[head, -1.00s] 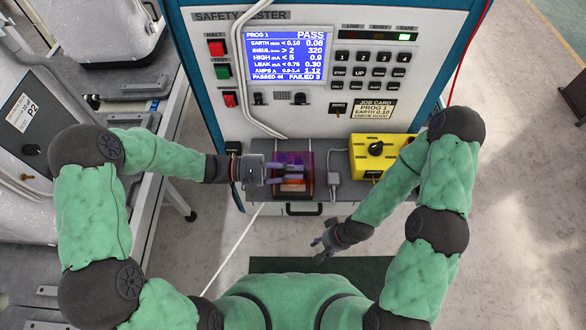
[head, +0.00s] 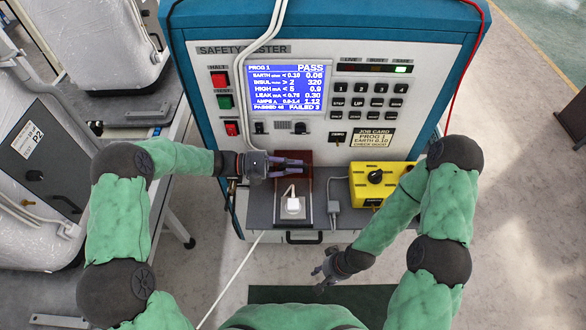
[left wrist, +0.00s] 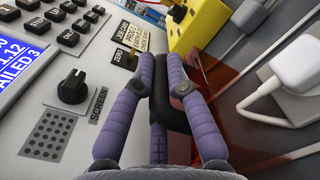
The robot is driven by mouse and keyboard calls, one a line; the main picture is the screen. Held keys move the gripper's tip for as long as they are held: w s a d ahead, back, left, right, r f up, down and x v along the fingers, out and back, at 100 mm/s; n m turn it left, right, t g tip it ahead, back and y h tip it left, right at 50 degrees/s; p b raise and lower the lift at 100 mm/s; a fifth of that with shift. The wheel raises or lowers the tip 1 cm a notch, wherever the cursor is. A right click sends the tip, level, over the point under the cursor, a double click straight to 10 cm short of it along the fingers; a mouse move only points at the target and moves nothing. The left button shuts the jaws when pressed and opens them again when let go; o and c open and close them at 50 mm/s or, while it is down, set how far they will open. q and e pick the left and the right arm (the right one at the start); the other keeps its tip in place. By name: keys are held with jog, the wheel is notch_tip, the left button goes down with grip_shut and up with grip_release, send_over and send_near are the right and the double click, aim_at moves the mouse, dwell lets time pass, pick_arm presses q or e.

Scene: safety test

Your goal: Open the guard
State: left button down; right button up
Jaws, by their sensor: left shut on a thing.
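The guard (head: 302,155) is a see-through dark red cover at the back of the grey shelf, raised and standing close to the tester's front panel. In the left wrist view its red sheet (left wrist: 215,100) shows to the right of the fingers. My left gripper (head: 300,168) is shut on the guard's black handle (left wrist: 174,108), which lies between the purple fingers in the left wrist view (left wrist: 160,75). A white plug (head: 292,203) sits uncovered in the socket in front of the guard. My right gripper (head: 320,275) is open and empty, in front of the shelf.
The safety tester's screen (head: 287,87) reads PASS. A yellow box (head: 395,183) with a black knob and a grey adapter (head: 333,207) stand on the shelf (head: 262,210) to the right. A white cable runs from the plug past the shelf's left front.

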pick_arm(q)
jog(key=shift+w+r, duration=0.2)
jog(key=c, duration=1.6)
grip_release()
jog(key=o, duration=0.4)
jog(key=shift+f, duration=0.1)
jog(key=shift+c, duration=0.2)
jog(key=a, duration=1.2)
jog(key=shift+w, duration=0.15)
